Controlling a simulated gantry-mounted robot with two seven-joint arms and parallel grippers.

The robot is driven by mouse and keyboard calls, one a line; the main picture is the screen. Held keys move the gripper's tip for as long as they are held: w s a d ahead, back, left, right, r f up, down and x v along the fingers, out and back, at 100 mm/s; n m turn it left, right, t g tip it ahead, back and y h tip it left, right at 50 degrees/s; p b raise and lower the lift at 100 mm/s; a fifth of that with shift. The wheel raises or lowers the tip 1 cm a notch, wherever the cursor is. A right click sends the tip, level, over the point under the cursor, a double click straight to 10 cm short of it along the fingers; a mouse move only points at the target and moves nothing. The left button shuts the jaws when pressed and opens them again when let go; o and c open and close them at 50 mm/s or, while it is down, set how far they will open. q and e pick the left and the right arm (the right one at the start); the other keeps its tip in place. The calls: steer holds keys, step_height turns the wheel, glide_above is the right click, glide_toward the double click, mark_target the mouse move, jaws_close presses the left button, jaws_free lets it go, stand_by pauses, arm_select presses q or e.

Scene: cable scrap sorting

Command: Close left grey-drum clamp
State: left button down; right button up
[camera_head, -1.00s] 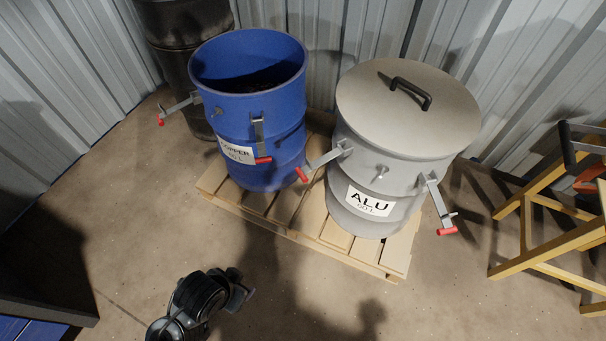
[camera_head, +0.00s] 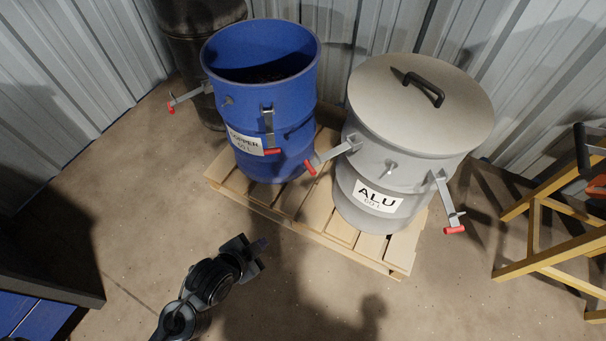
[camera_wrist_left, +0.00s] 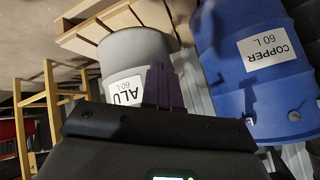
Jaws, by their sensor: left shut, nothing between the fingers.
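The grey drum (camera_head: 381,170), labelled ALU, stands upright on a pallet with its grey lid (camera_head: 418,100) on top. Its left clamp (camera_head: 331,155), a metal lever with a red grip, sticks out from the drum's left side toward the blue drum. Its right clamp (camera_head: 446,203) hangs down and outward with a red end. My left gripper (camera_head: 258,252) is shut and empty, in front of the pallet and below the drums in the head view. In the left wrist view its fingers (camera_wrist_left: 163,86) show in front of the grey drum (camera_wrist_left: 135,56). The right gripper is not in view.
The open blue drum (camera_head: 262,100), labelled COPPER, stands left of the grey drum on the same pallet (camera_head: 392,262), its own clamps sticking out. A black drum (camera_head: 205,45) is behind. A yellow wooden frame (camera_head: 530,235) stands right. The floor before the pallet is clear.

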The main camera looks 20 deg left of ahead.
arm_select(q)
steer(key=w+a+f+m+t+h, duration=0.15)
steer(key=f+m+t+h, duration=0.3)
steer(key=m, duration=0.65)
steer(key=w+f+m+t+h, duration=0.3)
steer(key=m+t+h, duration=0.15)
steer(key=m, duration=0.75)
steer(key=w+f+m+t+h, duration=0.2)
steer(key=f+m+t+h, duration=0.25)
steer(key=m, duration=0.65)
steer(key=w+d+r+m+h, duration=0.1)
steer(key=w+d+r, duration=0.1)
steer(key=w+r, duration=0.4)
steer(key=w+d+r+m+g+h, duration=0.1)
steer(key=w+d+r, duration=0.1)
steer(key=w+r, duration=0.5)
steer(key=shift+w+d+r+m, duration=0.15)
steer(key=shift+d+r+m, duration=0.15)
steer(key=shift+r, duration=1.95)
steer(key=shift+a+g+h+p, duration=0.15)
steer(key=shift+g+h+p, duration=0.1)
steer(key=shift+p, duration=0.1)
